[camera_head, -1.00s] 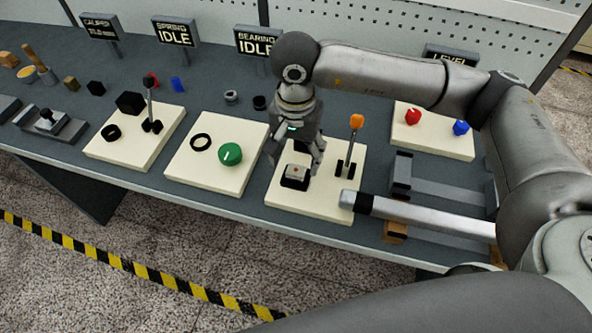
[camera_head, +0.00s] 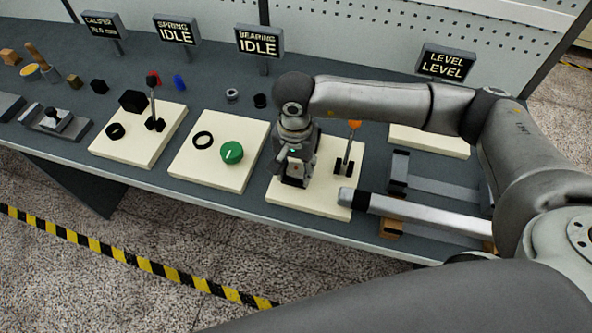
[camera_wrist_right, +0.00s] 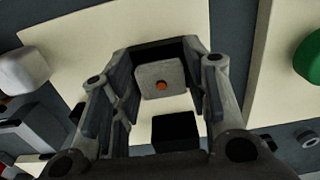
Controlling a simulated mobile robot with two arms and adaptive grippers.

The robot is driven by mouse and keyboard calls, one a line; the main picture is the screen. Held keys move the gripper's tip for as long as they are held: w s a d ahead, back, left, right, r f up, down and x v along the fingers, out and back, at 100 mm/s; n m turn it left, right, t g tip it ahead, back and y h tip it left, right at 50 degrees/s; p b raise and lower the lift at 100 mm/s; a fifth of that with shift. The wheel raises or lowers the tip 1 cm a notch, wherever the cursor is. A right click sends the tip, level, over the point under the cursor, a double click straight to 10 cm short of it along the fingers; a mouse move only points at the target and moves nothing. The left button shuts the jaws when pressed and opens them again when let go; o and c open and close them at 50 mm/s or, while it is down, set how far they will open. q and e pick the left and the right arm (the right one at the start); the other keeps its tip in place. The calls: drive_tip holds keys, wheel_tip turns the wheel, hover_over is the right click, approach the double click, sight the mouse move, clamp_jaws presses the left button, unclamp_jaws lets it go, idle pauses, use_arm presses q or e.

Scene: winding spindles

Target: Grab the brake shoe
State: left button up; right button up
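A small pale grey block with a red dot, which I take to be the brake shoe (camera_head: 297,170), sits in a black base on a cream board (camera_head: 315,204). It also shows in the right wrist view (camera_wrist_right: 158,85), with the black base around its far side. My right gripper (camera_head: 293,163) is down over it. In the right wrist view its two fingers (camera_wrist_right: 160,75) stand apart on either side of the block, with gaps visible, so it is open. The gripper partly hides the block in the head view. My left gripper is not in view.
An orange-topped lever (camera_head: 347,150) stands right of the block on the same board. A board with a green knob (camera_head: 232,152) is to the left. A grey metal bar (camera_head: 400,207) lies to the right. My right arm hides part of the back right board.

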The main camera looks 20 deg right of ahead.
drive_tip(key=c, duration=0.5)
drive_tip(key=shift+r, duration=0.1)
